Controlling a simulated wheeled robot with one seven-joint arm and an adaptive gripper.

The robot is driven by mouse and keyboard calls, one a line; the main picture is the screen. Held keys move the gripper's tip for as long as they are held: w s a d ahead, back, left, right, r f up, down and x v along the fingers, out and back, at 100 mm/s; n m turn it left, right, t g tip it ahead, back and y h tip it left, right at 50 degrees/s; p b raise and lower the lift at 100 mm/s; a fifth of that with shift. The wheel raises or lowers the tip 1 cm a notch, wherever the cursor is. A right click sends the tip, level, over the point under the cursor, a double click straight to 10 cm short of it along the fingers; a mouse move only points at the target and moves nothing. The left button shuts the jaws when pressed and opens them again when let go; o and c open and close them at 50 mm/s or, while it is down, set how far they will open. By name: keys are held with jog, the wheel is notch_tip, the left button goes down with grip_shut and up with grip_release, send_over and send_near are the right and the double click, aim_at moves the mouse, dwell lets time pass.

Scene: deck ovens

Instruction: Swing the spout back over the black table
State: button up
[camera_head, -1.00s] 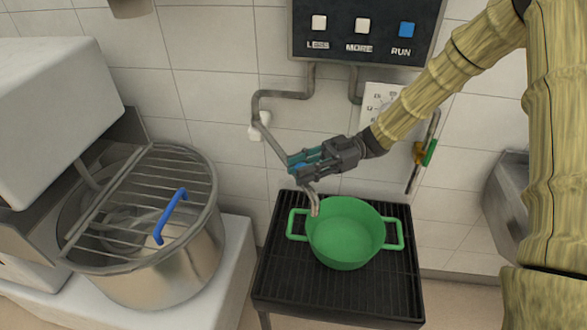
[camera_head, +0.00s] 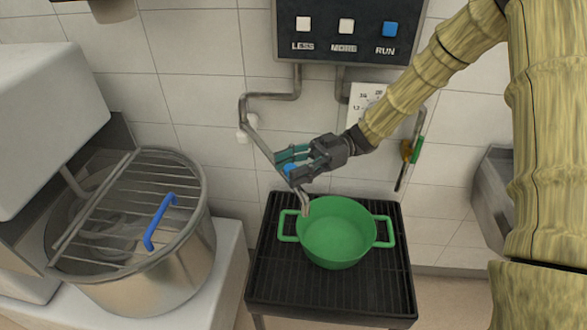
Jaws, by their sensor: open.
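The grey metal spout (camera_head: 262,145) runs from a wall elbow down to the right. The fingers hide part of the spout.
A control panel (camera_head: 350,46) with LESS, MORE and RUN buttons is on the wall above. A steel mixer bowl (camera_head: 165,270) with a wire guard and blue handle (camera_head: 160,222) stands left.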

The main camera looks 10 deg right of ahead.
notch_tip(320, 180, up, 9)
jog(key=shift+r, duration=0.2)
dwell(0.3)
